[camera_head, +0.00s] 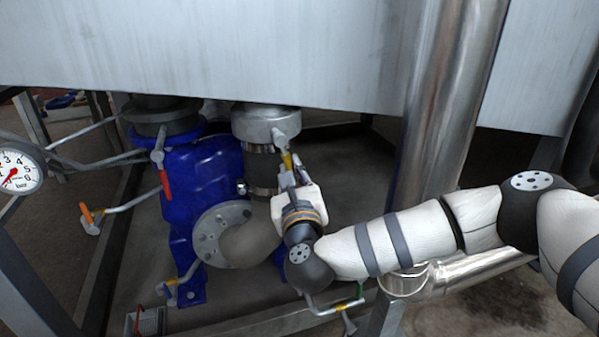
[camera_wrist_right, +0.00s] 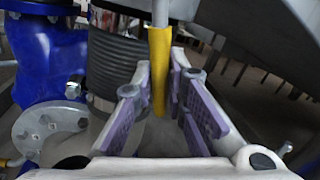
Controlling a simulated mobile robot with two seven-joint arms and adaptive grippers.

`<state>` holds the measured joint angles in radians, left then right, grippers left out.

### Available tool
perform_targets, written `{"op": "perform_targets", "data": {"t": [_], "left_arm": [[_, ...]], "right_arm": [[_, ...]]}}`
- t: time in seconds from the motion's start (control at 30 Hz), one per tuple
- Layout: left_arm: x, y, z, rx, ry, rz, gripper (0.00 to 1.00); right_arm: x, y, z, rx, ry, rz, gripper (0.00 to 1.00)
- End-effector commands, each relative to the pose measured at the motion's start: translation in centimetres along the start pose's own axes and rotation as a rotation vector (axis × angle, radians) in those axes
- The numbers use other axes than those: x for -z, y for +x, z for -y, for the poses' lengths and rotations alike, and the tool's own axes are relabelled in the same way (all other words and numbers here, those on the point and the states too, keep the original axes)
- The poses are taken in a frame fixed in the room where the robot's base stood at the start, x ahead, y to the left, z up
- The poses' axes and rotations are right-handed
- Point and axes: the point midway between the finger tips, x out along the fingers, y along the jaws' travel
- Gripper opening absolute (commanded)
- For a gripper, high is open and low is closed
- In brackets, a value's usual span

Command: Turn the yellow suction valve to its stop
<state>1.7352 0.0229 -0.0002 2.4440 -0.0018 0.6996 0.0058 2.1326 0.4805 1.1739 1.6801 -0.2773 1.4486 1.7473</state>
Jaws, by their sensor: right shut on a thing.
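The yellow suction valve handle (camera_wrist_right: 159,72) is a yellow sleeve on a grey lever, hanging down between my right fingers in the right wrist view. In the head view a small piece of the yellow handle (camera_head: 287,160) shows above my right gripper, below the grey valve body (camera_head: 266,120). My right gripper (camera_wrist_right: 160,98) is shut on the handle, its purple-padded fingers on either side of it; it also shows in the head view (camera_head: 289,174). My left gripper is out of view.
A blue pump (camera_head: 195,180) with a grey round flange (camera_head: 222,232) stands left of my gripper. A red-handled valve lever (camera_head: 163,178) hangs on its front. A pressure gauge (camera_head: 18,170) is at the far left.

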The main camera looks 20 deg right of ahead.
Motion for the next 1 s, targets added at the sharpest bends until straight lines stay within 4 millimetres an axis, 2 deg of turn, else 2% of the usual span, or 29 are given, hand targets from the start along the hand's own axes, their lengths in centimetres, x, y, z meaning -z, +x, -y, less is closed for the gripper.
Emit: {"op": "perform_targets", "data": {"t": [0.4,1.0], "left_arm": [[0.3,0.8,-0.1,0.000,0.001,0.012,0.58],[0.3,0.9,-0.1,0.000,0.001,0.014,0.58]], "right_arm": [[0.0,-0.4,-1.8,-0.003,0.227,-0.049,0.00],[-0.2,-0.5,-2.3,-0.005,0.285,-0.060,0.00]]}}
